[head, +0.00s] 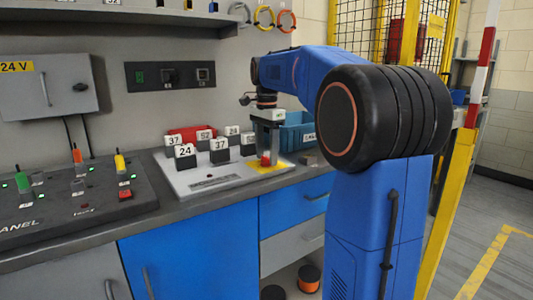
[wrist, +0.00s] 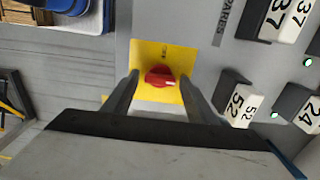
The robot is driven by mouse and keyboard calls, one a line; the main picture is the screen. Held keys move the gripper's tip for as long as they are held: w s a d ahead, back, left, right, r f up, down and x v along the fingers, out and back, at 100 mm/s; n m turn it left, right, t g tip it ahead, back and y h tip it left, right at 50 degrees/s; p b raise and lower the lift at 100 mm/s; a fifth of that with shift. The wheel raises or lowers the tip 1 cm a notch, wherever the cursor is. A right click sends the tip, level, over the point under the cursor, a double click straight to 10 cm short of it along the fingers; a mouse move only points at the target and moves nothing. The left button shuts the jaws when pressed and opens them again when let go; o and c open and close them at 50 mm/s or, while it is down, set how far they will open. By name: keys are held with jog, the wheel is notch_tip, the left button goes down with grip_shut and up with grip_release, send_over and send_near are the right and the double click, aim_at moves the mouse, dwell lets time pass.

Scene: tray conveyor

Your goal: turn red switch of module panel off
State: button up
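The red switch (wrist: 160,77) is a rotary knob on a yellow plate (wrist: 145,52). In the wrist view its grip lies roughly crosswise, with a small pale mark near its right end. In the head view the red switch (head: 265,161) shows at the right end of the light module panel (head: 190,186), below my gripper (head: 267,145). My gripper also shows in the wrist view (wrist: 160,80), pointing down over the plate. Its two fingers are apart, one on each side of the knob, with visible gaps. I cannot tell how far down they reach.
Numbered black-and-white modules (head: 220,152) stand on the panel close to my gripper. A blue bin (head: 300,134) and a red bin (head: 190,132) are behind. A dark control panel (head: 75,200) with levers and buttons lies to the left. The counter's front edge is near.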

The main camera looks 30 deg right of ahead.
jog(key=c, duration=0.8)
jog(key=shift+o, duration=0.3)
jog(key=shift+n, duration=0.3)
jog(key=n, duration=1.1)
jog(key=shift+n, duration=0.3)
jog(key=n, duration=0.5)
jog(key=shift+n, duration=0.3)
jog(key=o, duration=1)
